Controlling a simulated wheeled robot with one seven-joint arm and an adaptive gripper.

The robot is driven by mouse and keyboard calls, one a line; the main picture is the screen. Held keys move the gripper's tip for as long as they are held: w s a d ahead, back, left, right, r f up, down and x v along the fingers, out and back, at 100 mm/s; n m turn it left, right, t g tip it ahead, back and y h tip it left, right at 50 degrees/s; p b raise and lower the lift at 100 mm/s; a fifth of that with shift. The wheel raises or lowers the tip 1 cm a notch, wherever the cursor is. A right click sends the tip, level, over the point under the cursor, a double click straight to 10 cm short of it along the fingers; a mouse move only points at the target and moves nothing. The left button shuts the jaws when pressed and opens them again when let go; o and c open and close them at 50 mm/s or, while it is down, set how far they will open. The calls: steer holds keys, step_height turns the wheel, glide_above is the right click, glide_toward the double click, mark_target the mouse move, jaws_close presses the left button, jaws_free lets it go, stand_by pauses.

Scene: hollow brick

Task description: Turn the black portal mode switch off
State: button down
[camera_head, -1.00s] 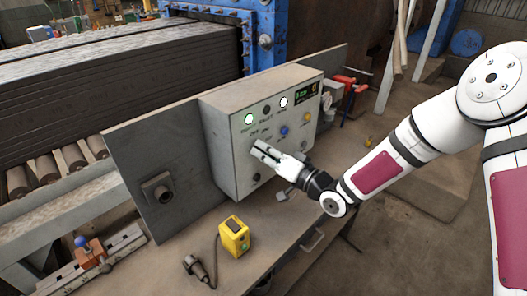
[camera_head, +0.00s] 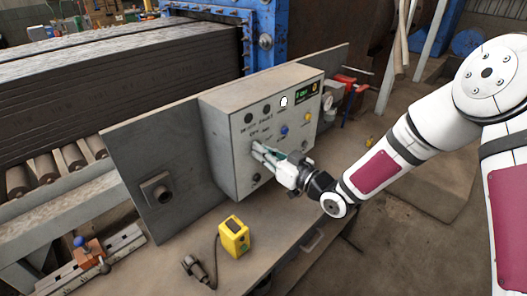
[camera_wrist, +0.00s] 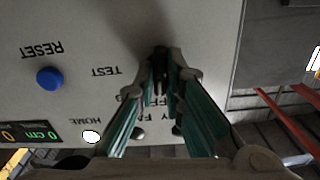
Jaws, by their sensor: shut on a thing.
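The grey control box (camera_head: 262,92) stands on the bench, its front panel carrying lamps, buttons and a small display. My gripper (camera_head: 256,149) reaches the left part of this panel, below the OFF and ON lettering. In the wrist view my gripper (camera_wrist: 160,68) has its fingertips close together around the small black portal mode switch (camera_wrist: 160,52). Only a dark end of the switch shows between the tips; its exact angle is hard to tell. The left lamp (camera_head: 248,119) above it is dark.
A blue button (camera_head: 284,131) and a yellow button (camera_head: 306,117) sit right of my gripper. A white lamp (camera_head: 284,101) is lit beside the display (camera_head: 306,90). A yellow device (camera_head: 233,236) lies on the bench (camera_head: 180,228) in front.

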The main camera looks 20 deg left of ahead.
steer(key=shift+r+n, duration=0.1)
steer(key=shift+n, duration=0.4)
steer(key=c, duration=1.7)
jaws_free()
steer(key=v, duration=1.2)
